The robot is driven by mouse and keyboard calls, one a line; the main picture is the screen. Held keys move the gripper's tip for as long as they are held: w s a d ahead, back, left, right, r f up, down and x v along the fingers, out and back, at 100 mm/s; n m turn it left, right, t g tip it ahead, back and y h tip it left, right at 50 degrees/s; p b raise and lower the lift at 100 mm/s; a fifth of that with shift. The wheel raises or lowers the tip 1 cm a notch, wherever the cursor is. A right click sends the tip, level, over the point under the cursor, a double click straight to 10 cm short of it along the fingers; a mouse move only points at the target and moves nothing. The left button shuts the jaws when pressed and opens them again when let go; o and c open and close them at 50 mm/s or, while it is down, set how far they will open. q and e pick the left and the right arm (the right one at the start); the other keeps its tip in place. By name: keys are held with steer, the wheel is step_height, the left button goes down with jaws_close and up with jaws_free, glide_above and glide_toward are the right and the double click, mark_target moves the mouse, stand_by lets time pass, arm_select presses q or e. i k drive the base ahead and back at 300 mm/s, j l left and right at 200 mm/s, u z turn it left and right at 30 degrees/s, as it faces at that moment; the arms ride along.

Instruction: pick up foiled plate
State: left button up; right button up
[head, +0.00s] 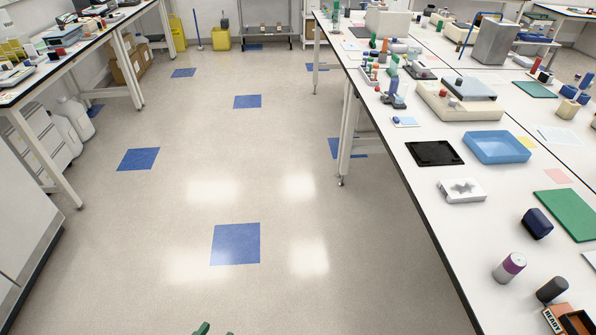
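I cannot make out a plate that is clearly foil-covered. A white block with a grey patterned top (462,190) lies on the right bench, but I cannot tell what it is. A flat black tray or plate (434,153) lies just behind it, beside a blue tray (497,147). Neither of my grippers can be made out. A small green piece (202,328) shows at the bottom edge, too cut off to identify.
The right bench (420,185) also carries a dark blue block (537,223), a purple-banded bottle (509,267), a black cylinder (552,289) and a green mat (570,214). Another bench (75,62) stands at the left. The floor between (180,200) is clear, with blue tiles.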

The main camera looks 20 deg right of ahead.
mark_target(462, 190)
steer(key=i+l+z, duration=0.25)
steer(key=z, duration=0.2)
steer(key=i+l+z, duration=0.1)
steer(key=i+z, duration=0.2)
steer(key=z, duration=0.15)
steer(key=i+z, duration=0.6)
steer(key=z, duration=0.25)
steer(key=i+j+z, duration=0.15)
steer(key=i+z, duration=0.15)
steer(key=z, duration=0.15)
